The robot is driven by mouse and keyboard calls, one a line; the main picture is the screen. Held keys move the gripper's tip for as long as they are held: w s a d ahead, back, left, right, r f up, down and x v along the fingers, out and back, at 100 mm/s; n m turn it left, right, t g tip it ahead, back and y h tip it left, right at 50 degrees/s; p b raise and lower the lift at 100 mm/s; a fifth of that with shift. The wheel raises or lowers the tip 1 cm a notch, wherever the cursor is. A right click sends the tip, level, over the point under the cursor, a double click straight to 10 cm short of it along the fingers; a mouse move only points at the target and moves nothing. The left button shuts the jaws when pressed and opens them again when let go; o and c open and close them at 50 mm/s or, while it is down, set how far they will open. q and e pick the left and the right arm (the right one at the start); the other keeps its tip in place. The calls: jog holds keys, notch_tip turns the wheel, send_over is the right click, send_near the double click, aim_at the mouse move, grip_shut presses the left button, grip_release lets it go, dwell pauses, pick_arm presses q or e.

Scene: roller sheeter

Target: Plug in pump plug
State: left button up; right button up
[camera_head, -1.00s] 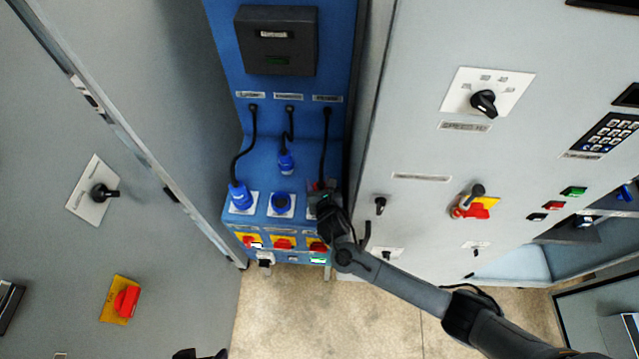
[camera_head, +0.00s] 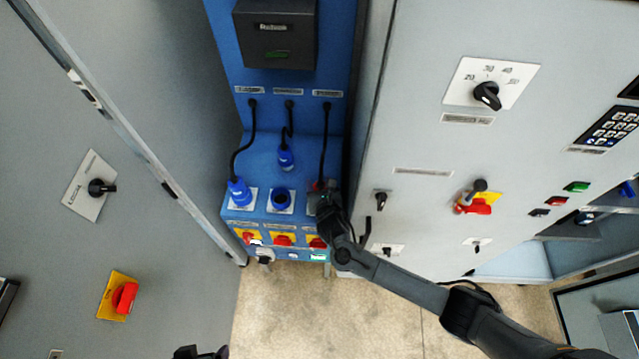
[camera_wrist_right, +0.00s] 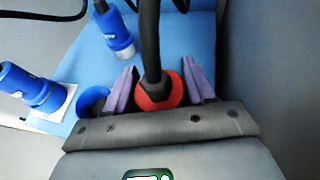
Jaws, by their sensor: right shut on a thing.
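My right gripper (camera_head: 325,196) is at the rightmost socket position of the blue panel. In the right wrist view its purple fingers (camera_wrist_right: 160,92) are shut on a red plug (camera_wrist_right: 158,93) with a thick black cable. The gripper hides the socket below, so I cannot tell whether the plug is seated. A blue plug (camera_head: 286,160) lies loose on its cable, above the empty blue middle socket (camera_head: 281,200). Another blue plug (camera_head: 240,192) sits in the left socket. The labels are too small to read. A dark part at the bottom edge may be my left gripper (camera_head: 200,352).
Below the sockets are red-and-yellow switches (camera_head: 283,240). A black box (camera_head: 275,35) is mounted above the cables. Grey cabinets (camera_head: 420,110) with knobs flank the blue panel closely on both sides. The floor (camera_head: 290,320) in front is clear.

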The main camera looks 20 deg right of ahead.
jog(key=o, duration=1.3)
jog(key=shift+f, duration=0.1)
jog(key=p+v, duration=0.1)
jog(key=v, duration=0.9)
jog(key=shift+s+a+p, duration=0.1)
jog(key=shift+s+p, duration=0.25)
